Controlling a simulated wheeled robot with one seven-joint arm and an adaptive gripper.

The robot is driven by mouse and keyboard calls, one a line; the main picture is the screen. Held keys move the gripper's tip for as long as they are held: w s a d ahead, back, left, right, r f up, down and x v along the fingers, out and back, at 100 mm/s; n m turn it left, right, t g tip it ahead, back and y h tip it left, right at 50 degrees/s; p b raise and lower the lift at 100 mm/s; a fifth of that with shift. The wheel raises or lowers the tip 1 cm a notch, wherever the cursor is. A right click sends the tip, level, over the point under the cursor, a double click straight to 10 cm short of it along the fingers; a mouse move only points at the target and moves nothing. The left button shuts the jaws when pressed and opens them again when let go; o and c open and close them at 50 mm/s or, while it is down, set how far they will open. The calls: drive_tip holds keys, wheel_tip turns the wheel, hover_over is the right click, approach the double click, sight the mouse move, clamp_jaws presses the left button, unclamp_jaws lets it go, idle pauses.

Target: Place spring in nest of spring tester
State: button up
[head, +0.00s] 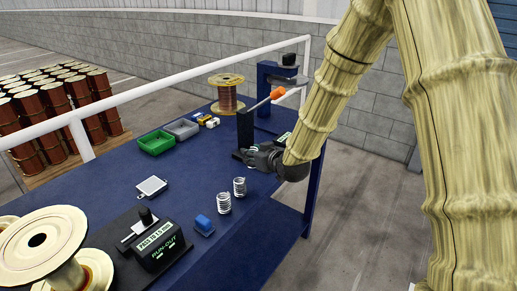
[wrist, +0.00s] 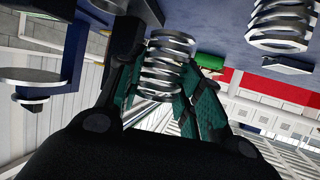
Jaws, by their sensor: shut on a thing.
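My gripper (head: 255,158) is low over the far right part of the blue table, beside the spring tester. In the wrist view, its green-lined fingers (wrist: 160,90) are shut on a silver coil spring (wrist: 163,65). The held spring cannot be made out in the head view. The spring tester (head: 268,92) has a blue frame, a dark upright and a lever with an orange grip. Grey discs on a blue part, seemingly of the tester, show at the left of the wrist view (wrist: 32,78). The nest is not clearly visible in the head view.
Two springs (head: 224,203) (head: 239,187) stand on the blue table (head: 110,195); one spring (wrist: 283,25) shows in the wrist view. Also there are a blue block (head: 204,225), green tray (head: 156,143), grey tray (head: 182,129), copper spool (head: 227,95) and black box (head: 160,243). A white rail runs behind.

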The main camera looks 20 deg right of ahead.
drive_tip(key=w+d+p, duration=0.1)
drive_tip(key=w+d, duration=0.1)
drive_tip(key=w, duration=0.2)
drive_tip(key=w+d+p, duration=0.2)
drive_tip(key=w, duration=0.2)
drive_tip(key=w+d+f+p, duration=0.1)
drive_tip(key=w+d, duration=0.1)
drive_tip(key=w, duration=0.2)
drive_tip(key=shift+w+d, duration=0.2)
drive_tip(key=shift+d, duration=0.05)
drive_tip(key=shift+w+d+p, duration=0.35)
drive_tip(key=shift+w+p, duration=0.05)
drive_tip(key=shift+p, duration=0.05)
drive_tip(key=shift+f+p, duration=0.75)
drive_tip(key=shift+f, duration=1.1)
drive_tip(key=shift+f, duration=0.1)
drive_tip(key=o, duration=0.8)
drive_tip(key=b+v, duration=0.3)
drive_tip(key=v, duration=0.9)
drive_tip(key=shift+d, duration=0.1)
